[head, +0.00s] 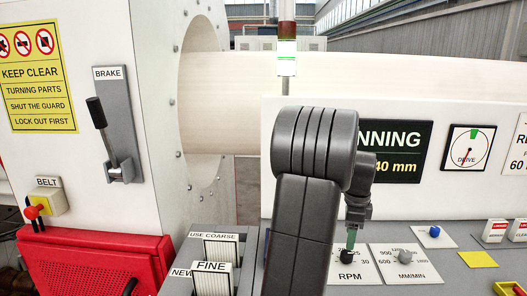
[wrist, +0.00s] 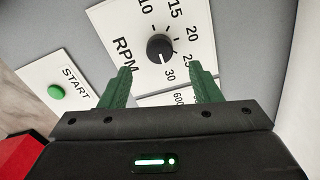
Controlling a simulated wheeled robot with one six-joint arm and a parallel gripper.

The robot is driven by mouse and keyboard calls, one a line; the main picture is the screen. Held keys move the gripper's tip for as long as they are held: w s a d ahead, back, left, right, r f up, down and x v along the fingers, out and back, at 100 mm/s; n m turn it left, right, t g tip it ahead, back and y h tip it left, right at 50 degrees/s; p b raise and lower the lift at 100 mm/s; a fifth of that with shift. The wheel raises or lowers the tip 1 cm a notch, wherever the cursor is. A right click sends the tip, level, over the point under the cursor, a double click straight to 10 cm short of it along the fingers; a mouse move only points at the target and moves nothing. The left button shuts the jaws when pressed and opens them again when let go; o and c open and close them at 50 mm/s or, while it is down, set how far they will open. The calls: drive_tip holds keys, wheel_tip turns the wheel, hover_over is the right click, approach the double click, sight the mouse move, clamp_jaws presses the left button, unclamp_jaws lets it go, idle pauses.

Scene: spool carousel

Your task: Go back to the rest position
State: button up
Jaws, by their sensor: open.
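My gripper (wrist: 161,83) is open in the wrist view, with its two green fingers apart and nothing between them. The black RPM knob (wrist: 160,47) lies just beyond the fingertips, with its white mark toward the 30 side of the dial. In the head view my gripper (head: 351,238) points down over the panel at the RPM knob (head: 349,256). My arm hides part of the panel and display. I cannot tell whether the fingers touch the knob.
A green START button (wrist: 56,91) is left of the dial in the wrist view. The MM/MIN knob (head: 405,256), a blue button (head: 435,231) and a yellow square (head: 478,259) are to the right in the head view. A brake lever (head: 98,115) stands at the left.

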sight(347, 253)
wheel_tip(347, 253, down, 7)
drive_tip(key=shift+f, duration=0.1)
drive_tip(key=shift+r+n, duration=0.2)
drive_tip(key=shift+n, duration=0.2)
drive_tip(key=n, duration=0.4)
drive_tip(key=shift+r+n, duration=0.1)
drive_tip(key=shift+n, duration=0.3)
drive_tip(key=n, duration=0.5)
drive_tip(key=shift+n, duration=0.3)
drive_tip(key=n, duration=0.5)
drive_tip(key=shift+p, duration=0.3)
drive_tip(key=n, duration=0.5)
drive_tip(key=shift+n, duration=0.4)
